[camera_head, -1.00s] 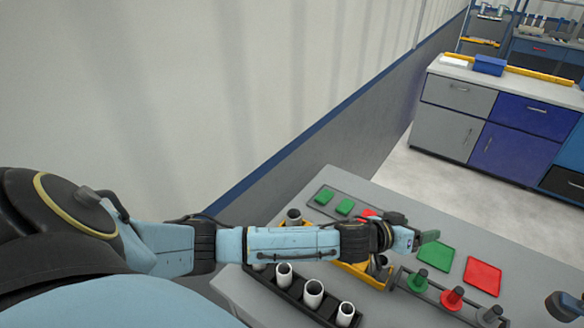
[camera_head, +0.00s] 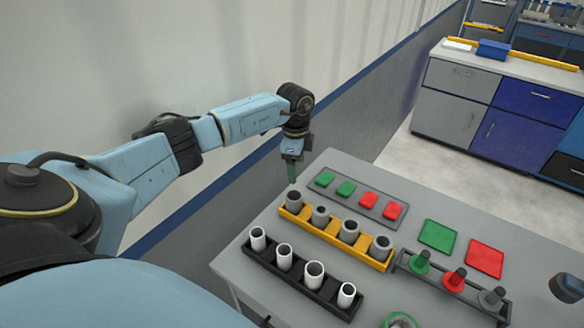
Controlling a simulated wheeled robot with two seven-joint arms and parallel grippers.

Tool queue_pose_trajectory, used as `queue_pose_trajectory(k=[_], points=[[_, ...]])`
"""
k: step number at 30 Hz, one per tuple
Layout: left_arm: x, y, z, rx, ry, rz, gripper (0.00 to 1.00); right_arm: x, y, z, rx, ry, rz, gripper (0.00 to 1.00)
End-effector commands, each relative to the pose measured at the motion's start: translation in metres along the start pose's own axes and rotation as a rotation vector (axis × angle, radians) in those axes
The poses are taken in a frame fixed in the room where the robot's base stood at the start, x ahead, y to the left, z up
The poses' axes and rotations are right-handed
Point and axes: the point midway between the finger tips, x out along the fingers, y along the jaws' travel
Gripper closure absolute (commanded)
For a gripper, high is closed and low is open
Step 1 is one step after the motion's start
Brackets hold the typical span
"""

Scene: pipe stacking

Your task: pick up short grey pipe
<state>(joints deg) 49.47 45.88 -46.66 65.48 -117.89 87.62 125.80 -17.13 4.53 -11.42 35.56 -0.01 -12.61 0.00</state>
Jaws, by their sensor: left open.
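Several short grey pipes stand upright in a yellow rack (camera_head: 330,238) on the table, including the leftmost grey pipe (camera_head: 295,201) and the rightmost grey pipe (camera_head: 381,248). My left gripper (camera_head: 292,178) points down just above and behind the leftmost pipe, at the rack's left end. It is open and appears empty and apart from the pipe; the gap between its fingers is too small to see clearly. My right gripper is not in view.
A black rack (camera_head: 300,286) with several white pipes (camera_head: 314,274) stands in front. A grey tray (camera_head: 330,198) with green and red pieces lies behind. A grey holder (camera_head: 450,294) with green, red and grey flanged pieces stands right, near green (camera_head: 437,236) and red mats (camera_head: 484,258).

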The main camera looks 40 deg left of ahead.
Motion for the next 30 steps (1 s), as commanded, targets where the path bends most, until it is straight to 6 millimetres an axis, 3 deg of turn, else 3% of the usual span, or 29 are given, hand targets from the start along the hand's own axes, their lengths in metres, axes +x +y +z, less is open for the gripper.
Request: queue_pose_trajectory(k=[5,22,30], points=[[0.007,-0.001,0.009,-0.017,-0.035,0.004,0.28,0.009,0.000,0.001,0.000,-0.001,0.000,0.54],[0.076,0.000,0.010,-0.012,-0.030,0.003,0.28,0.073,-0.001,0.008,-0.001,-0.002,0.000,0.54],[0.084,0.000,0.009,-0.012,-0.030,0.002,0.28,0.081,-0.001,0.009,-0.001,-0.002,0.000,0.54]])
